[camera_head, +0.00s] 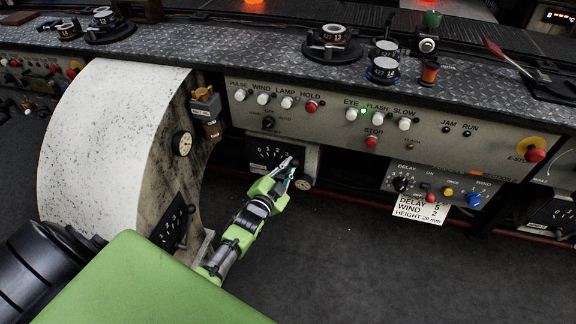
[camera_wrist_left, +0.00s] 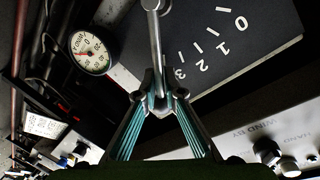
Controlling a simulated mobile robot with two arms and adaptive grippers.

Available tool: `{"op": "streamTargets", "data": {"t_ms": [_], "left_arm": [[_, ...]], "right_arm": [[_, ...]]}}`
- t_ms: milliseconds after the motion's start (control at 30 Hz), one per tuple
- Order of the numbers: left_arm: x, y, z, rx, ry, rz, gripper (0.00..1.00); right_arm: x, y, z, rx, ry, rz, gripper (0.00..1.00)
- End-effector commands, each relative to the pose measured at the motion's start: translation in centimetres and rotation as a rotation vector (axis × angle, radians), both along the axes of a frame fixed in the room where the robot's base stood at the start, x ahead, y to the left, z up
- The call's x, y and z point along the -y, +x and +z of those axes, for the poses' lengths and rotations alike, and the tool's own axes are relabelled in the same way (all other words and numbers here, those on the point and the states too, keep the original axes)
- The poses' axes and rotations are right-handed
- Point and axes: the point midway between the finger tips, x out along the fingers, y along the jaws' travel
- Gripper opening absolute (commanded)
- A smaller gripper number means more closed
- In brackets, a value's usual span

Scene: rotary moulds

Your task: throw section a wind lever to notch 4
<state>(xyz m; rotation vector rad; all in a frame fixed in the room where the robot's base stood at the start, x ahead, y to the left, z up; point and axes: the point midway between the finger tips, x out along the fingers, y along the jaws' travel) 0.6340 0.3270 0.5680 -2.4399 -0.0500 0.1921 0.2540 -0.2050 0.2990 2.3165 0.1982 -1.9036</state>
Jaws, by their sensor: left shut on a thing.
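The wind lever (camera_wrist_left: 156,40) is a metal rod with a rounded knob at the top edge of the left wrist view. It stands in front of a dark notch plate (camera_wrist_left: 225,65) with white numerals 0, 1, 2 and 3. The rod lies just past the 3 mark, and no 4 shows there. My left gripper (camera_wrist_left: 158,88) is shut on the rod's lower end. In the head view, my left gripper (camera_head: 286,174) reaches the right side of the notch plate (camera_head: 265,154) under the control panel. The gripper hides part of the lever there.
A round gauge (camera_head: 303,184) sits right of the plate. Above is a panel (camera_head: 330,125) with several buttons. A white card (camera_head: 421,211) reading DELAY 5, WIND 2 hangs at right. Another lever plate (camera_head: 173,224) is on the curved white housing (camera_head: 105,140). The floor is clear.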

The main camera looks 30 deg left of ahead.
Motion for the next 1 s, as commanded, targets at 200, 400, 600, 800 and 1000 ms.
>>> {"op": "streamTargets", "data": {"t_ms": [200, 400, 600, 800, 1000], "left_arm": [[0.2, -0.1, -0.3, -0.007, 0.005, -0.003, 0.0], [0.1, -0.1, -0.2, -0.004, 0.003, -0.002, 0.17], [0.1, -0.3, -0.2, -0.004, 0.003, -0.001, 0.17], [0.3, -2.7, 0.1, -0.005, 0.002, -0.001, 0.17], [0.7, -7.0, 0.6, -0.007, 0.002, -0.002, 0.17]], "right_arm": [[0.0, 0.0, 0.0, 0.0, 0.0, 0.0, 0.48], [0.0, 0.0, 0.0, 0.0, -0.001, 0.0, 0.48], [-0.1, 0.0, 0.0, 0.001, 0.002, 0.0, 0.48], [-0.1, 0.0, 0.0, 0.001, 0.001, 0.0, 0.48], [0.0, 0.0, 0.0, 0.0, 0.001, 0.0, 0.48]]}}
